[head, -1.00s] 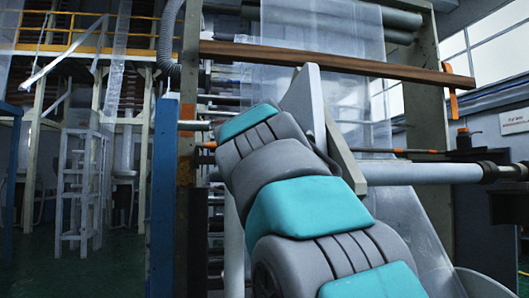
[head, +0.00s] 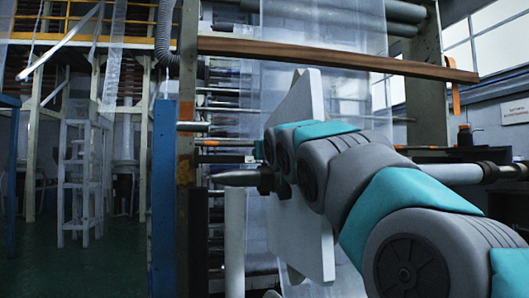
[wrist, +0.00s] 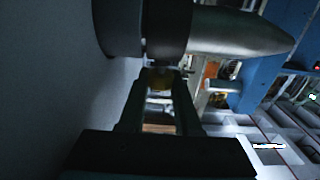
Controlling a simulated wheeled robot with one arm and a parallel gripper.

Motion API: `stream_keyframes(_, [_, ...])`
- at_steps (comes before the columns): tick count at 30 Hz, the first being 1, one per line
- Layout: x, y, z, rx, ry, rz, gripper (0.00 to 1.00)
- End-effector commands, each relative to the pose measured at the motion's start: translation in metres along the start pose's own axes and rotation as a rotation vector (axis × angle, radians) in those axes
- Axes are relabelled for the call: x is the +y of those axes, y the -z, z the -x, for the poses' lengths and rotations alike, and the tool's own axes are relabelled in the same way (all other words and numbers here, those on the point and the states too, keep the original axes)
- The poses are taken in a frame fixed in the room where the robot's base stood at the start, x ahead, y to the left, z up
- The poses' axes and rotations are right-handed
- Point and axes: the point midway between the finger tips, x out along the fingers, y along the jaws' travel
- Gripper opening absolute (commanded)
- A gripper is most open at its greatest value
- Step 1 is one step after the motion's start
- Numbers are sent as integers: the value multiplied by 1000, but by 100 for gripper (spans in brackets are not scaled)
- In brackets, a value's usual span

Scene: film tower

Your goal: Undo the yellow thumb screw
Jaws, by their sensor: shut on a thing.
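The yellow thumb screw (wrist: 163,79) shows as a small dim yellow patch at the base of a dark collar (wrist: 167,32) in the wrist view. The collar sits on a metal shaft with a pointed end (wrist: 235,31), which also shows in the head view (head: 238,178). My gripper (wrist: 161,86) has its two fingers on either side of the screw and is shut on it. The fingers hide much of the screw. In the head view the screw cannot be made out and my fingers are not clear to see.
A pale upright plate (head: 312,225) stands right beside the shaft and my arm. A brown wooden beam (head: 335,58) crosses above. A blue post (head: 164,190) stands left of the shaft tip. Clear film (head: 350,95) hangs behind.

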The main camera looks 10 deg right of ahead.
Motion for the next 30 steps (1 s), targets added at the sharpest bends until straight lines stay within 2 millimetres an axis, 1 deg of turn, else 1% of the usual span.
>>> stream_keyframes(3, [0, -1, 0, -1, 0, 0, 0])
stream_keyframes(4, [0, -1, 0, -1, 0, 0, 35])
stream_keyframes(6, [0, -1, 0, -1, 0, 0, 43])
stream_keyframes(7, [0, -1, 0, -1, 0, 0, 46])
stream_keyframes(15, [0, 0, 0, -1, 0, 0, 46])
stream_keyframes(20, [0, -1, 7, -1, -1, 0, 46])
stream_keyframes(23, [0, -1, 16, 0, 0, 1, 46])
stream_keyframes(30, [0, 0, 50, 2, -2, 1, 46])
